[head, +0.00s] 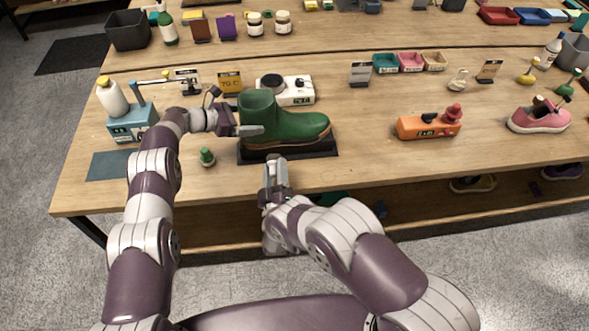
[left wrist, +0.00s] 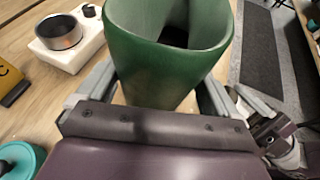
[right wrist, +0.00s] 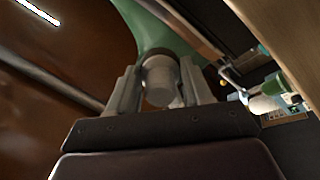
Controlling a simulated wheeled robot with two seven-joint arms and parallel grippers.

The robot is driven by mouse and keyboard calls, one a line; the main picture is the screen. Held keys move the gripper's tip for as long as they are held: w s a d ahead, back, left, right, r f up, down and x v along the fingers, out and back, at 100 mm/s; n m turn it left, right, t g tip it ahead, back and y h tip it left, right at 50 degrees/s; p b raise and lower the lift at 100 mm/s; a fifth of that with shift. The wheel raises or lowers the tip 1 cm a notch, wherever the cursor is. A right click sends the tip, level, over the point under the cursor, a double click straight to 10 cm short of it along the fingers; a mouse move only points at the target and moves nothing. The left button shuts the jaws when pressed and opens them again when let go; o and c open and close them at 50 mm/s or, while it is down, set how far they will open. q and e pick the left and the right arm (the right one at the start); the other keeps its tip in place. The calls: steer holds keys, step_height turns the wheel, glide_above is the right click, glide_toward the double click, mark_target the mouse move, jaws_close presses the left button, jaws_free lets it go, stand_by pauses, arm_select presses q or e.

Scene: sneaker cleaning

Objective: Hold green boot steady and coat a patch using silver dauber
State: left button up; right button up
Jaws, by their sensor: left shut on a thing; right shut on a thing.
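The green boot (head: 285,124) stands upright on a black mat (head: 316,150), toe to the right. My left gripper (head: 238,118) is shut on its shaft from the left; in the left wrist view the boot's open top (left wrist: 170,40) rises between the fingers. My right gripper (head: 275,166) is at the table's front edge, just in front of the boot. In the right wrist view it is shut on the silver dauber (right wrist: 160,80), a short grey cylinder, with green boot surface (right wrist: 160,25) just beyond. Whether the dauber touches the boot cannot be told; its tip is hidden.
A small green-topped bottle (head: 207,157) stands left of the mat. A white device with a round dish (head: 287,90) is behind the boot. An orange holder (head: 429,126) stands right; the table between is clear.

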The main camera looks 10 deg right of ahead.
steer(key=s+d, duration=0.2)
steer(key=d, duration=0.3)
steer(key=shift+s+d, duration=0.3)
steer(key=shift+s, duration=0.1)
arm_select(q)
steer(key=o, duration=1.1)
steer(key=shift+c, duration=0.2)
steer(key=shift+a, duration=0.1)
steer(key=v, duration=1.1)
steer(key=shift+a, duration=0.4)
steer(key=shift+s+r, duration=0.15)
